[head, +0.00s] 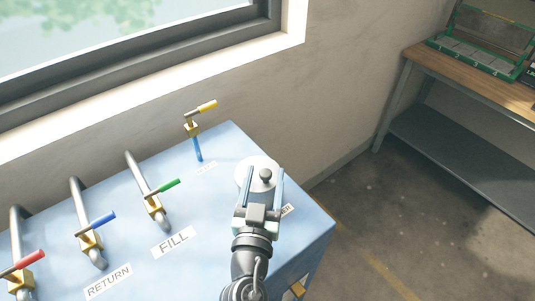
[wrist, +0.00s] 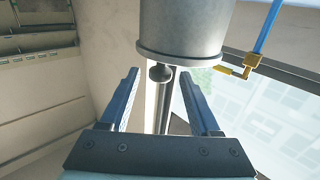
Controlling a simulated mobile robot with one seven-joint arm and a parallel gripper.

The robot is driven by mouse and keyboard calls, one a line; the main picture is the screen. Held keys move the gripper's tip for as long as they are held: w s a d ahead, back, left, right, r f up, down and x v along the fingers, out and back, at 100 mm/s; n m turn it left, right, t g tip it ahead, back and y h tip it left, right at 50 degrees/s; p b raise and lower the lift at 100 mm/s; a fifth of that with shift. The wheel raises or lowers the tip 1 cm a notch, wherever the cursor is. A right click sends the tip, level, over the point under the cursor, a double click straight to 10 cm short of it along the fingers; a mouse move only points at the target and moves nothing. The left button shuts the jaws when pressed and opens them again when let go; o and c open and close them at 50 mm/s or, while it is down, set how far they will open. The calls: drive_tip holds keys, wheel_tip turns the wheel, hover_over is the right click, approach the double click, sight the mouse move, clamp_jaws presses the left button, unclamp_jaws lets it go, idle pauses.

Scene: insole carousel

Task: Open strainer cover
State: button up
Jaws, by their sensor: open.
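The strainer cover (head: 257,163) is a round light-grey lid on the blue cabinet top, with a dark round knob (head: 265,174) on it. In the wrist view the cover (wrist: 185,50) is the rimmed end of a grey cylinder, and its knob (wrist: 160,72) stands out from the rim. My gripper (head: 264,172) is open, its two blue fingers on either side of the knob. In the wrist view the knob also lies between the fingertips of my gripper (wrist: 160,76), with a gap on both sides. The gripper and arm hide part of the cover and its label.
The blue cabinet (head: 215,225) carries pipes with red (head: 28,259), blue (head: 101,219) and green (head: 168,185) valve handles to the left. A yellow-handled valve (head: 207,106) stands behind. A wall and window lie beyond; a workbench (head: 480,82) stands right, with open floor between.

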sight(268, 162)
drive_tip(key=shift+w+d+p, duration=0.15)
drive_tip(key=shift+w+d, duration=0.05)
drive_tip(key=shift+w, duration=1)
drive_tip(key=shift+w+d+p, duration=0.15)
drive_tip(key=shift+w+d, duration=0.05)
drive_tip(key=shift+w, duration=0.95)
clamp_jaws()
